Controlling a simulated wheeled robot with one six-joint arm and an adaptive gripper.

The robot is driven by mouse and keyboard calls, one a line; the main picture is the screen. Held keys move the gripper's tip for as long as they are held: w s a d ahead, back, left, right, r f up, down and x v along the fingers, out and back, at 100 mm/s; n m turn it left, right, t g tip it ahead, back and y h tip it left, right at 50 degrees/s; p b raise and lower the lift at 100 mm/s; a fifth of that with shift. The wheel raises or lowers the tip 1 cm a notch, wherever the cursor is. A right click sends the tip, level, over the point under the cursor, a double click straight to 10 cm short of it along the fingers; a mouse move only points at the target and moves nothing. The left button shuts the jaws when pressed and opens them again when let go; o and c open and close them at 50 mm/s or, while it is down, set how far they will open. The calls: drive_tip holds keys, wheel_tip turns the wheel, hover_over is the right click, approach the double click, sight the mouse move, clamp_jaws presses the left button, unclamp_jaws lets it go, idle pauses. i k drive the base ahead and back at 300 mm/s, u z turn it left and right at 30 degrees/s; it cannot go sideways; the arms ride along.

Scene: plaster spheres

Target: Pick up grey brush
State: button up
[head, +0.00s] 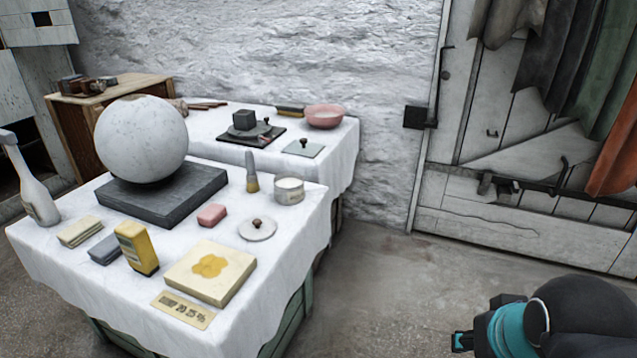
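A small brush (251,172) with a grey handle and a yellowish lower end is on the near white-draped table (110,305). It appears upright, handle up, just left of a round white tin (289,191) and right of the dark slab. My arm is at the lower right corner as teal and black parts, well right of the table and apart from the brush. A small teal and black piece (462,341) sticks out at its left end; I cannot tell whether it belongs to my gripper. No fingers show clearly.
A big plaster sphere (141,139) rests on a dark slab (160,206). A white bottle (31,183), yellow container (137,248), pink block (212,215) and cream block (210,272) share the table. A second draped table behind bears a pink bowl (324,116). Floor right of the tables is clear.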

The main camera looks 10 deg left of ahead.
sight(253, 186)
drive_tip(key=z, duration=0.5)
drive_tip(key=k, duration=0.7)
drive_tip(key=z, duration=0.25)
drive_tip(key=i, duration=1.6)
drive_tip(key=u, duration=1.7)
drive_tip(key=i, duration=0.95)
drive_tip(key=u, duration=1.05)
